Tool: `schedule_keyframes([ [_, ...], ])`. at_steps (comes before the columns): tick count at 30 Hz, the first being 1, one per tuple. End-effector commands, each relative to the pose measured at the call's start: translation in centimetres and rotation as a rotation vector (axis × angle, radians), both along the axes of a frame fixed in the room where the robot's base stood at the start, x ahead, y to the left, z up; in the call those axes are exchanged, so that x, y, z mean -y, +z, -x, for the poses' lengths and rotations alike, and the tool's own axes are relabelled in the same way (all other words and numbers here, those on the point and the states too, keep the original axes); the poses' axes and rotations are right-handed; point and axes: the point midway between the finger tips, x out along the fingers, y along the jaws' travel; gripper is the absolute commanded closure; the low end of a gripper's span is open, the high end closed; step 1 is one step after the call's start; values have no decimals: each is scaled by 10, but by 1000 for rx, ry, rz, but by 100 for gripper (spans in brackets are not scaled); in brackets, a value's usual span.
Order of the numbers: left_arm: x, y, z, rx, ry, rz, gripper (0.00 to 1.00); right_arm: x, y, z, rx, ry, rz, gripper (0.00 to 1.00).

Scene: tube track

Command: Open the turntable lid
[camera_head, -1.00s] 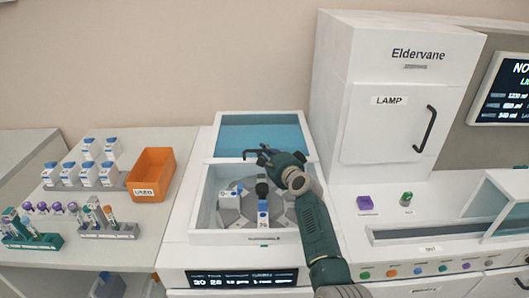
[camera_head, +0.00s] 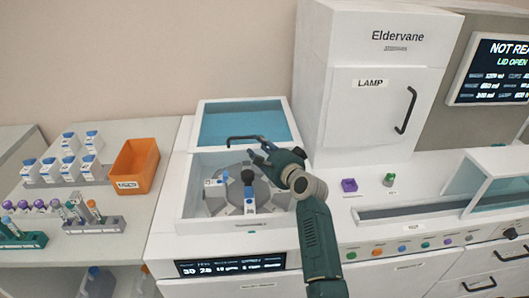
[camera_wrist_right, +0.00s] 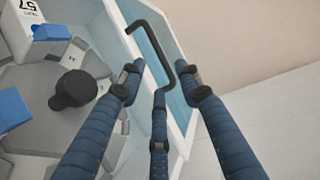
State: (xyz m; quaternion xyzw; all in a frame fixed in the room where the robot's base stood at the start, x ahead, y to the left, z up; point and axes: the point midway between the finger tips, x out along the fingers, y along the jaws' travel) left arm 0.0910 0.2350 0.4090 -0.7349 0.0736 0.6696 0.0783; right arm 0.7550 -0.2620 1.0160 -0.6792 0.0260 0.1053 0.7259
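The turntable lid (camera_head: 244,123) is a translucent blue panel in a white frame, standing open at the back of the white turntable box (camera_head: 170,215). Its black handle (camera_head: 236,138) runs along the lid's front edge and also shows in the right wrist view (camera_wrist_right: 147,38). The open box shows the grey turntable (camera_head: 218,201) with a black centre knob (camera_head: 247,177). My right gripper (camera_head: 261,157) is at the handle's right part; in the right wrist view its blue fingers (camera_wrist_right: 158,88) are spread, with the handle's end between them. Contact is unclear. My left gripper is out of view.
A white lamp cabinet (camera_head: 375,120) stands close on the right. An orange bin (camera_head: 134,165) and racks of vials stand on the left bench. A blue-capped vial (camera_head: 250,200) sits on the turntable. A screen (camera_head: 490,70) at the right shows "LID OPEN".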

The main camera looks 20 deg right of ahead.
Motion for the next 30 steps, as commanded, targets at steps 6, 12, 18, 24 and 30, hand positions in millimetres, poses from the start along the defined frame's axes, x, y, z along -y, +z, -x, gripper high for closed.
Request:
schedule_keyframes([
  [6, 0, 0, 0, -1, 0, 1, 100, 3, 5, 29, -1, 0, 0, 66],
  [12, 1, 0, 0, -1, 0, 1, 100, 4, 7, 37, 0, 0, 0, 66],
  [18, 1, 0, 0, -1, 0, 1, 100, 4, 7, 37, 0, 0, 0, 66],
  [24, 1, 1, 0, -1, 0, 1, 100, 4, 8, 36, 0, 0, 1, 66],
  [30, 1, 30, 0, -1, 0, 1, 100, 4, 37, 36, 1, 0, 1, 66],
])
